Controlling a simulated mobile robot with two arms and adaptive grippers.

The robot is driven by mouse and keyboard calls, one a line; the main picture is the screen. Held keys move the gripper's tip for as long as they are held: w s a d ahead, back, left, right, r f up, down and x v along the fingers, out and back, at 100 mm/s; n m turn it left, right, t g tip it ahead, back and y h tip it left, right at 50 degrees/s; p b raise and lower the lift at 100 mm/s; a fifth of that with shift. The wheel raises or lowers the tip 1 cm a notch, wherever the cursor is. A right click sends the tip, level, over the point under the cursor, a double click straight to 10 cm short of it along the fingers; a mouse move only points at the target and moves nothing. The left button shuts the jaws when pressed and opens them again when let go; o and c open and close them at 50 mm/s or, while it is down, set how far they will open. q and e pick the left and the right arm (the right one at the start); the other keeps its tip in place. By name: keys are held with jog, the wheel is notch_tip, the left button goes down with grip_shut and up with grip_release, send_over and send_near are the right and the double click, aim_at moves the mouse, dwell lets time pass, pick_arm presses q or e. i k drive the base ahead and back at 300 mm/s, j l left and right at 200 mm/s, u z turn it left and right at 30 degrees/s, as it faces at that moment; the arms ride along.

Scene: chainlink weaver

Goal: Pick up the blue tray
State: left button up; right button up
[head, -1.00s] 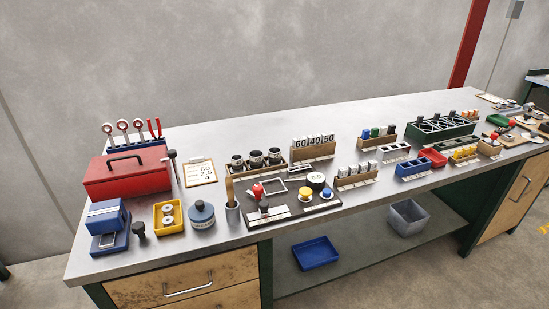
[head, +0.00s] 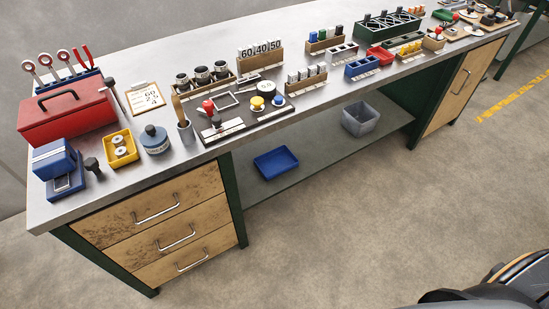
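The blue tray (head: 276,163) is a shallow, open rectangular tray. It lies on the grey lower shelf under the workbench, just right of the wooden drawers, and looks empty. Part of a dark, rounded body, probably mine, shows at the bottom right corner. Neither of my grippers can be made out in the head view.
The grey lower shelf (head: 318,152) also holds a grey bin (head: 363,119) to the right of the tray. A drawer cabinet (head: 160,222) stands left of the tray. The metal benchtop (head: 120,187) above is crowded with tools and holders. The concrete floor (head: 350,225) in front is clear.

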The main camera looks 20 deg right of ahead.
aim_at(279, 160)
jog(key=i+l, duration=0.1)
jog(key=l, duration=0.3)
jog(key=i+l, duration=0.1)
jog(key=l, duration=0.25)
jog(key=i+l, duration=0.1)
jog(key=l, duration=0.3)
jog(key=i+l, duration=0.1)
jog(key=l, duration=0.3)
